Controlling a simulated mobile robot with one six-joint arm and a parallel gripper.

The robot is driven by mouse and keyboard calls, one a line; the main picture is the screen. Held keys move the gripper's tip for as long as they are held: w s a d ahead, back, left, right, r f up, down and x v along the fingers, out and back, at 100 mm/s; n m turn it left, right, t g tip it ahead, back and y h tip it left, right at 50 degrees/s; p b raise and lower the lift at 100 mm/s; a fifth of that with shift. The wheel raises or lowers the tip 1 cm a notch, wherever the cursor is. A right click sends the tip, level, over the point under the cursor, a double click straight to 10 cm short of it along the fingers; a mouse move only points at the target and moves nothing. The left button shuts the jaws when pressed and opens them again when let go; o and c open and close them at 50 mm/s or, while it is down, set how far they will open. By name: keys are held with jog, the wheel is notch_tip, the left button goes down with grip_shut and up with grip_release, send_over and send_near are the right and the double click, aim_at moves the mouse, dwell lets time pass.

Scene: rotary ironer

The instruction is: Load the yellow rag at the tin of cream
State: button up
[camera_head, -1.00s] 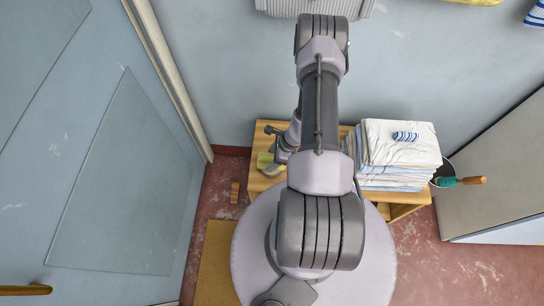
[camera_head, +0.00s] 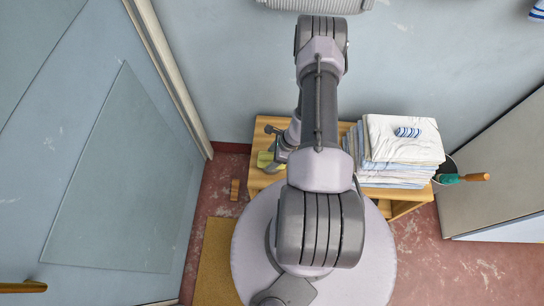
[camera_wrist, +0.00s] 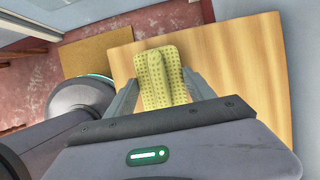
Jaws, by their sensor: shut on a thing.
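The yellow rag (camera_wrist: 158,72) is dotted and folded, and it stands up as a ridge between my gripper's fingers in the wrist view. My gripper (camera_wrist: 160,88) is shut on it, over the wooden table. In the head view the rag (camera_head: 266,160) shows as a small yellow patch at the left part of the table, beside my gripper (camera_head: 276,160), which is partly hidden by my arm. I cannot tell whether the rag still touches the table top. I cannot make out the tin of cream in either view.
The wooden table (camera_head: 262,181) stands against the blue wall. A stack of folded white cloths (camera_head: 400,150) with a striped roll (camera_head: 407,132) on top fills its right side. A bucket with a green-and-wood handled tool (camera_head: 462,178) stands at right. A brown mat (camera_head: 215,262) lies on the floor.

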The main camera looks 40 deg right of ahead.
aim_at(272, 157)
jog(key=shift+f+b, duration=0.5)
jog(key=shift+b, duration=0.1)
dwell(1.3)
notch_tip(272, 157, up, 7)
jog(key=p, duration=0.4)
jog(key=shift+r, duration=0.15)
dwell(0.6)
